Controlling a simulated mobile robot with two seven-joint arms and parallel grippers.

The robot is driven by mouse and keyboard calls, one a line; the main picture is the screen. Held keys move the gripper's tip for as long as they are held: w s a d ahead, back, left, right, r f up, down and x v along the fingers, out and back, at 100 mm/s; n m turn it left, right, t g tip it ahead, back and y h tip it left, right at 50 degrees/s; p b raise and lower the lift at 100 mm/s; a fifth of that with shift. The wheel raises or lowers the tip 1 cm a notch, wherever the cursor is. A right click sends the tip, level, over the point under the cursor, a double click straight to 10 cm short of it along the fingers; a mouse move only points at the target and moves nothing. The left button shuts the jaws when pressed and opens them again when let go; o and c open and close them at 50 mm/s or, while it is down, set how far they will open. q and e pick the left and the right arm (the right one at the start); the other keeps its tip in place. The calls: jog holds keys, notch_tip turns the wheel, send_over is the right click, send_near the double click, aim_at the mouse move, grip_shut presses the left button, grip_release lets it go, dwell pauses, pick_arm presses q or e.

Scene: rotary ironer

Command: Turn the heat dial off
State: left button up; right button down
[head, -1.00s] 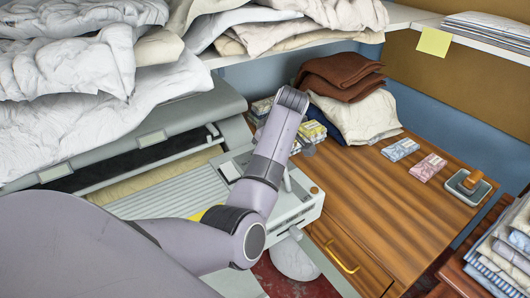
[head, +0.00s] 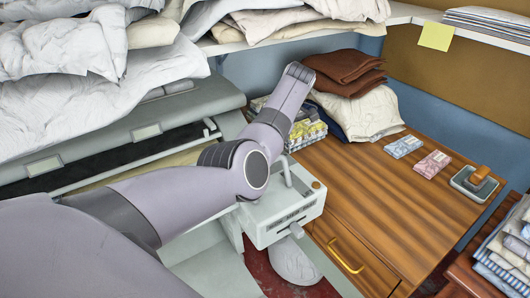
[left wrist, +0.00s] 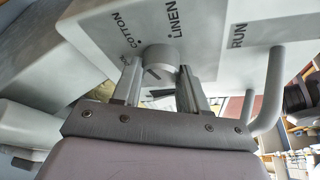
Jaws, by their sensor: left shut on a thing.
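The heat dial (left wrist: 160,58) is a round grey knob on the light panel of the ironer (left wrist: 215,45), in the left wrist view. The labels "COTTON" and "LINEN" are printed around it, with another label partly hidden. A dark pointer line shows on its face. My left gripper (left wrist: 158,76) has one finger on each side of the dial and is shut on it. In the head view my left arm reaches over the ironer's control box (head: 286,214) and hides the dial and the fingers. My right gripper is in neither view.
A bent bar handle (left wrist: 272,88) stands close right of the gripper, near "RUN". White bedding is piled at left.

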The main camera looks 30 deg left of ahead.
pick_arm(q)
jog(key=shift+n+g+h+b, duration=0.3)
jog(key=shift+n+h+b, duration=0.1)
jog(key=shift+n+b, duration=0.5)
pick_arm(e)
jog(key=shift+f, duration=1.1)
pick_arm(q)
jog(key=o, duration=1.1)
jog(key=shift+c, duration=0.2)
